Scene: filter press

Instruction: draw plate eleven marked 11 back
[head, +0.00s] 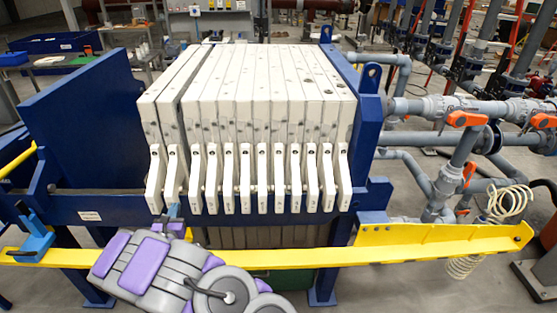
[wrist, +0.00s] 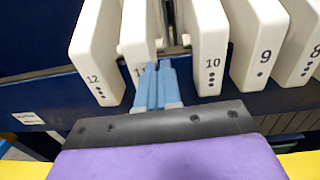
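Plate eleven (head: 173,172) is a white plate with a handle, second from the left in the head view. In the wrist view its handle (wrist: 136,35) shows the number 11, partly hidden by my fingers. Plate 12 (wrist: 94,55) is on its left and plate 10 (wrist: 208,40) on its right. The gap to plate 10 is wider at the top of the pack. My gripper (wrist: 159,66) has blue fingers close together, with nothing visible between them. They are at the lower right of the handle 11; contact is unclear. In the head view, my gripper (head: 173,210) is just below that handle.
Several more white plates (head: 270,85) stand packed to the right. A blue end plate (head: 90,110) stands at the left, with free room before plate 12. A yellow bar (head: 330,257) runs across the front below the handles. Grey pipes (head: 430,180) are at the right.

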